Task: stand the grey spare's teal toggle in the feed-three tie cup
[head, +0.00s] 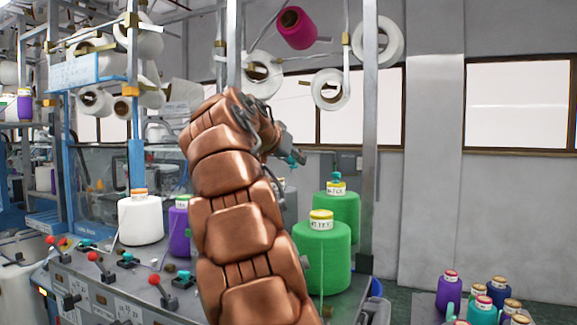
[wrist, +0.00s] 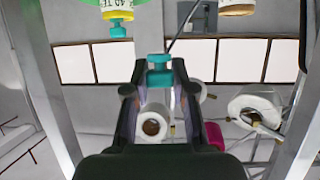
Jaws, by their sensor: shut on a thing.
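My gripper (head: 290,152) is raised above the machine at the end of the copper arm. It is shut on a small teal toggle (head: 292,160). In the wrist view the toggle (wrist: 160,70) sits between the fingertips, and a thin dark thread runs up from it. A grey cone (head: 287,205), perhaps the grey spare, is mostly hidden behind the arm. Teal pieces on dark bases stand on the front panel, one at the left (head: 127,258) and one further right (head: 184,274). I cannot tell which place is feed three; the labels are too small.
Two green cones stand to the right of the arm, the front one (head: 322,262) and the rear one (head: 345,208), which has a teal toggle on top. A white cone (head: 140,220) and red-knobbed levers (head: 96,257) are at left. A metal post (head: 370,130) rises at right.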

